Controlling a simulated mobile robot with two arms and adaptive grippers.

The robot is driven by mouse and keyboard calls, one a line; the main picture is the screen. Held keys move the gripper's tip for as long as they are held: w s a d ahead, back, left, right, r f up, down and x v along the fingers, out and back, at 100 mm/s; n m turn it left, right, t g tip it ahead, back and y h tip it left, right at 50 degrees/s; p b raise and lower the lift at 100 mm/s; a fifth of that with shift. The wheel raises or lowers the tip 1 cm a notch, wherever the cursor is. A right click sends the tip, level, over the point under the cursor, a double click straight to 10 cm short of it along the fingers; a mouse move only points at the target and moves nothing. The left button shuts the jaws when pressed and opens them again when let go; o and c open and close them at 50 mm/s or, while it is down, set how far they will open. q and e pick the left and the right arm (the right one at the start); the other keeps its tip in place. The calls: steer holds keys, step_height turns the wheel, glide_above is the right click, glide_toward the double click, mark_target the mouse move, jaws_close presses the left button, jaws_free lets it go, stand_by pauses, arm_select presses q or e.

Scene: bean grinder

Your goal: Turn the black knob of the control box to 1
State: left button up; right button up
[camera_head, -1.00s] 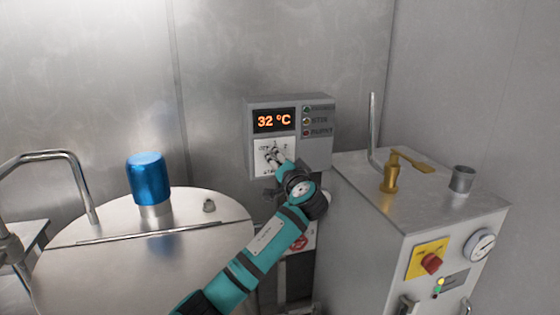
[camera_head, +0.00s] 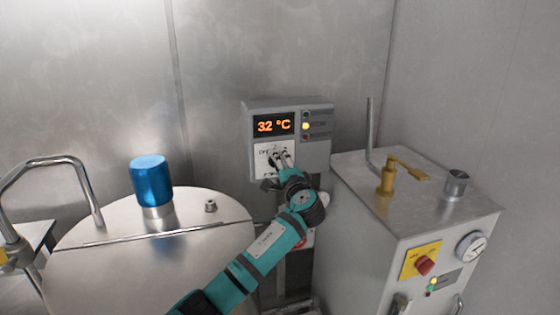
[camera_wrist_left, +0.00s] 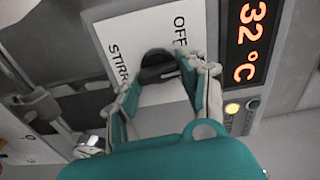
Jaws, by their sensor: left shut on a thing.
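The grey control box (camera_head: 317,150) is on the back wall, with an orange "32 °C" display (camera_head: 273,125) and a white dial plate (camera_head: 262,170) below it. Its middle lamp (camera_head: 306,126) glows yellow. My left gripper (camera_head: 279,160) is at the dial plate, its fingers closed around the black knob (camera_wrist_left: 156,60). In the left wrist view the gripper (camera_wrist_left: 160,88) has one finger on each side of the knob. The labels "OFF" and "STIRR" show beside it. The knob's pointer and the other labels are hidden or unclear. My right gripper is not in view.
A steel vessel (camera_head: 110,265) with a blue cap (camera_head: 151,181) stands at the left. At the right is a grey machine cabinet (camera_head: 365,230) with a brass valve (camera_head: 388,178), a red switch (camera_head: 425,265) and a gauge (camera_head: 471,246).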

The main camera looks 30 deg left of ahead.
arm_select(q)
steer(key=shift+f+m, duration=0.1)
steer(key=shift+m, duration=0.4)
steer(key=o, duration=1.2)
steer(key=shift+c, duration=0.2)
steer(key=v, duration=1.2)
